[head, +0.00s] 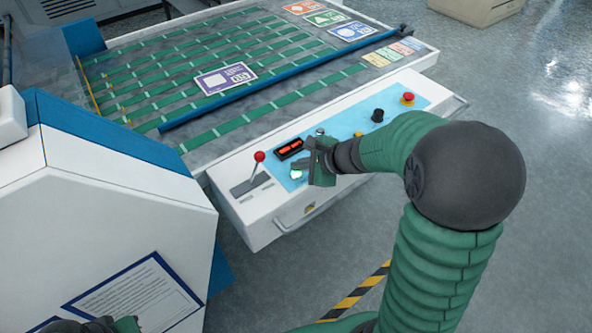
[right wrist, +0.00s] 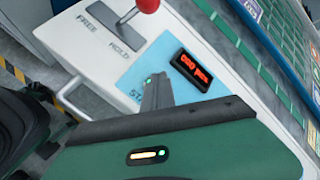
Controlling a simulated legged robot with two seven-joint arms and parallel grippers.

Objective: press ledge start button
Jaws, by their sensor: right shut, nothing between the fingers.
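The ledge (head: 240,208) is a white machine front with a blue control panel (head: 350,124). A green-lit button (head: 296,174) glows near the panel's left end, beside the red display. My right gripper (head: 308,166) is shut and empty, with its fingertips right at this button; I cannot tell whether they touch it. In the right wrist view, the shut finger (right wrist: 156,93) covers part of a label starting "ST", and a small green glow shows by its tip. My left gripper (head: 100,325) is only partly in view at the bottom left edge; its fingers are unclear.
A red-knobbed lever (head: 258,158) stands left of the button, marked FREE and HOLD in the right wrist view. A red display (head: 289,148), a black knob (head: 377,116) and a red button (head: 407,98) share the panel. A white machine housing (head: 120,200) fills the left.

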